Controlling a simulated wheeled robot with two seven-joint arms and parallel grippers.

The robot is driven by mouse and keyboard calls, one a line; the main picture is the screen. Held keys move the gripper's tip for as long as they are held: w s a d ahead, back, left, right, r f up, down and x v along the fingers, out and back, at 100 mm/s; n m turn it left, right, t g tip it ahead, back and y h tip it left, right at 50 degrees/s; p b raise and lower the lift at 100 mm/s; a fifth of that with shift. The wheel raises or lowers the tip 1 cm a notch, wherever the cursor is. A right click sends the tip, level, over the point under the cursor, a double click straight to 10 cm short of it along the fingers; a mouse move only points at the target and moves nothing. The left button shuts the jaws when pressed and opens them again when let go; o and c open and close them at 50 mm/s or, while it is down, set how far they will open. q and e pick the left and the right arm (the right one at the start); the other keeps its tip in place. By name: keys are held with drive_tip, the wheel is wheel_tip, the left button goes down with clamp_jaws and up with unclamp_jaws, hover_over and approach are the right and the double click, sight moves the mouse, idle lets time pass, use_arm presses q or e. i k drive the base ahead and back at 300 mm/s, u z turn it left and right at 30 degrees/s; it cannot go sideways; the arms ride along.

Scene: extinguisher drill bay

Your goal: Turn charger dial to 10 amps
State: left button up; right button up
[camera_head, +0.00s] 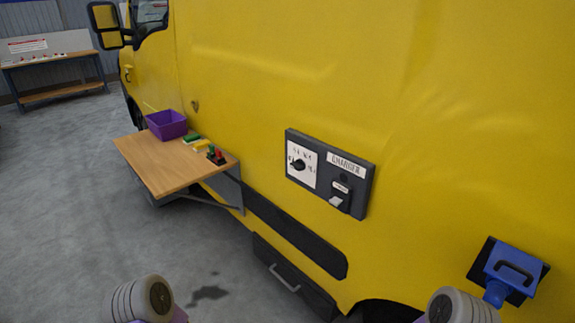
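The charger (328,173) is a dark grey panel on the side of the yellow truck (290,70), right of centre. Its white dial plate (301,150) carries markings too small to read. The black round dial knob (298,165) sits low on this plate, and I cannot tell which marking it points at. A "CHARGER" label (346,163) and a black switch or socket with a light lever (340,197) are on the panel's right half. Rounded grey parts of my two arms show at the bottom edge, well below the panel. Neither gripper shows.
A wooden fold-out shelf (160,172) on the truck, left of the charger, holds a purple bin (166,124) and small green, yellow and red-black items. A blue handled fitting (508,272) sits lower right. A workbench (55,66) stands far left. The grey floor (60,220) is clear.

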sight(299, 165)
drive_tip(key=k, duration=0.6)
drive_tip(key=u, duration=0.5)
drive_tip(key=i, duration=1.5)
drive_tip(key=u, duration=0.3)
